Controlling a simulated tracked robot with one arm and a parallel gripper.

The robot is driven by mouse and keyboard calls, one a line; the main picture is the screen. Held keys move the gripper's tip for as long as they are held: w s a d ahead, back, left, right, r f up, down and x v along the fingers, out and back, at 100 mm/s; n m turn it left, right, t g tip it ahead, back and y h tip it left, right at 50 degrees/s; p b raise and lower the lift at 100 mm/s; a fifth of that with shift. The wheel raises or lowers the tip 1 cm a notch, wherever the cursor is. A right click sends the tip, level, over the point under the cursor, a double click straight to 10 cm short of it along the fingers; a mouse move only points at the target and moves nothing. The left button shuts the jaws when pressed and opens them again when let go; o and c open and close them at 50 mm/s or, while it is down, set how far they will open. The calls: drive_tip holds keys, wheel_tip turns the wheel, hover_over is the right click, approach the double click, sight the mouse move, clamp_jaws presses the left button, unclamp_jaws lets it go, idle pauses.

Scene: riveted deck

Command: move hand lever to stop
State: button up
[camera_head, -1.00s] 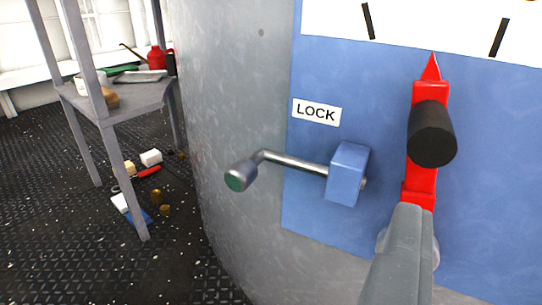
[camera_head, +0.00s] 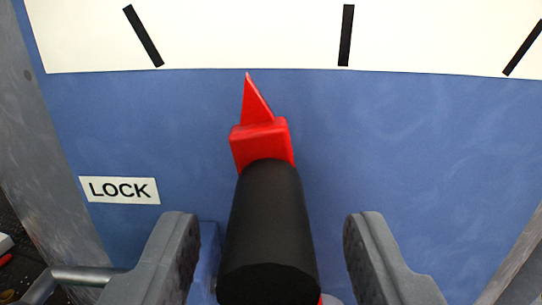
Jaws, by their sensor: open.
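The hand lever is a red bar with a pointed tip (camera_head: 258,135) and a black cylindrical grip (camera_head: 268,230) that sticks out toward me. Its tip points up at the lower edge of a white scale (camera_head: 240,35), between two black marks. My gripper (camera_head: 274,235) is open, with one grey finger on each side of the black grip and a gap on both sides. No stop label shows in view. The lower part of the lever is hidden behind the grip.
A LOCK label (camera_head: 119,190) is on the blue panel (camera_head: 420,160), left of the lever. Below it, a metal lock handle (camera_head: 85,276) shows at the lower left, partly hidden by my left finger. The floor shows at the far left edge.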

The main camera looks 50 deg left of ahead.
drive_tip(key=shift+x, duration=1.5)
drive_tip(key=shift+c, duration=0.4)
clamp_jaws()
